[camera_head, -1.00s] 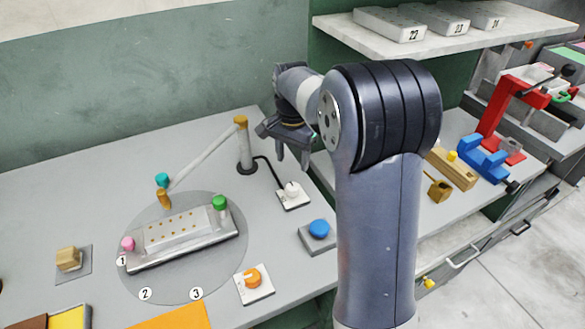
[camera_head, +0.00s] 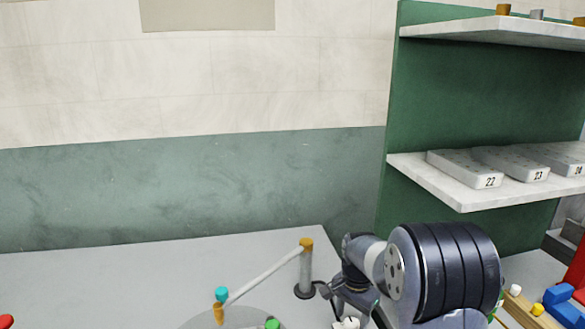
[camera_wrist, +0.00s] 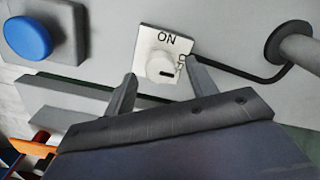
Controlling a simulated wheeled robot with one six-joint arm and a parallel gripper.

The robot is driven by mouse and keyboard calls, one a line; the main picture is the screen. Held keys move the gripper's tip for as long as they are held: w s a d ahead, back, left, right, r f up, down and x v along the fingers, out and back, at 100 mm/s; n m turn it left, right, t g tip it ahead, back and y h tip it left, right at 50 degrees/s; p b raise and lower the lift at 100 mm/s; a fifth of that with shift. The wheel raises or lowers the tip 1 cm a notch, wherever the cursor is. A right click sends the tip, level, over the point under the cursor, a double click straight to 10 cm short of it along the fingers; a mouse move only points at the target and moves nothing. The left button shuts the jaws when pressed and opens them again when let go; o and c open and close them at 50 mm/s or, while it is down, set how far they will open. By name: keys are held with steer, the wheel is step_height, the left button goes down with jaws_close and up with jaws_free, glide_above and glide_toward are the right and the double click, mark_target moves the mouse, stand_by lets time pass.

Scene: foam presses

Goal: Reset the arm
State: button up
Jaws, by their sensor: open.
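My gripper (camera_wrist: 160,92) is open and empty in the wrist view, its two fingers spread apart. Past the fingertips is a white plate with a round white knob (camera_wrist: 161,64) marked "ON", on the grey table; I cannot tell the gap to it. In the head view my arm (camera_head: 440,270) is folded at the lower right. The gripper there is partly cut off by the bottom edge, near the white knob (camera_head: 347,323).
A blue button (camera_wrist: 27,36) sits beside the knob. A post with a swing arm (camera_head: 304,270) stands left of my arm. A shelf (camera_head: 470,195) with numbered trays (camera_head: 465,168) is at right. Blue and red tools (camera_head: 565,305) lie at lower right.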

step_height(320, 180, down, 2)
steer(key=shift+f, duration=0.1)
stand_by(0.6)
